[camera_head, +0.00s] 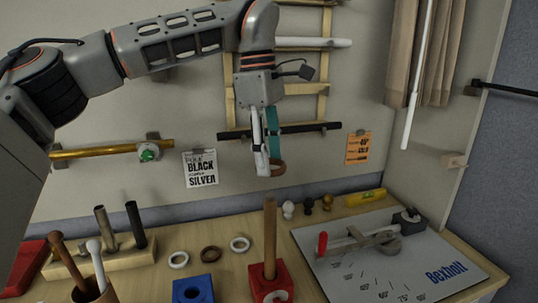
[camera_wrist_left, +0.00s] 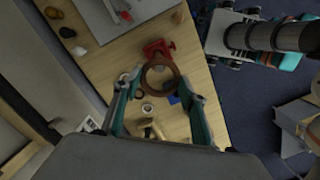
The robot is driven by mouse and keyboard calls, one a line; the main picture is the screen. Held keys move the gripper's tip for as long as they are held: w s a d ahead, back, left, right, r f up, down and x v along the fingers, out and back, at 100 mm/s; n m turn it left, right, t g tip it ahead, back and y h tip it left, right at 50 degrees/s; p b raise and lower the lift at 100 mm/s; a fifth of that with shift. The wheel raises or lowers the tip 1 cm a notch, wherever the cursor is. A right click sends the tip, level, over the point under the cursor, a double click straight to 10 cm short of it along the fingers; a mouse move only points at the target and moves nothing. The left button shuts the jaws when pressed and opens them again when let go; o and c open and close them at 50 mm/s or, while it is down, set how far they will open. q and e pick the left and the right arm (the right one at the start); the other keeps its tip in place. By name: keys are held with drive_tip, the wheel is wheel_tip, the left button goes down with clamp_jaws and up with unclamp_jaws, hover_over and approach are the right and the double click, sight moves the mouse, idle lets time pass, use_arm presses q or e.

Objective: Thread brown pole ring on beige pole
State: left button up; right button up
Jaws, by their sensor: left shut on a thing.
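My left gripper (camera_head: 266,166) hangs above the table, pointing down and shut on a brown pole ring (camera_head: 279,169). In the left wrist view the brown ring (camera_wrist_left: 178,72) sits between the tips of the gripper's teal fingers (camera_wrist_left: 158,84). The beige pole (camera_head: 270,232) stands upright in a red block (camera_head: 264,284) on the table. In the head view the ring is above the pole top, slightly to its right, and apart from it. In the wrist view the red block (camera_wrist_left: 153,48) lies just beyond the ring; the pole is hard to make out.
Another brown ring (camera_head: 210,246) lies flat between two white rings (camera_head: 178,260) (camera_head: 240,237). A blue block (camera_head: 193,290) is left of the red one. A grey board (camera_head: 345,285) with a tool lies right. A rack with pipes (camera_head: 110,262) stands left.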

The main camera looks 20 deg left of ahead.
sight(269, 194)
use_arm(q)
drive_tip(key=shift+r+p, duration=0.1)
drive_tip(key=shift+p, duration=0.25)
drive_tip(key=shift+f, duration=0.3)
drive_tip(key=shift+f+b, duration=0.3)
drive_tip(key=shift+f, duration=1.05)
drive_tip(key=shift+f+b, duration=0.5)
drive_tip(key=shift+f, duration=0.55)
drive_tip(key=shift+f+b, duration=0.3)
drive_tip(key=shift+f, duration=1.65)
use_arm(e)
drive_tip(key=shift+w+a+r+y, duration=0.15)
drive_tip(key=shift+w+a, duration=0.05)
drive_tip(key=shift+a, duration=0.25)
drive_tip(key=shift+w+a+r+y, duration=0.15)
drive_tip(key=shift+w+a, duration=0.05)
drive_tip(key=shift+a, duration=0.2)
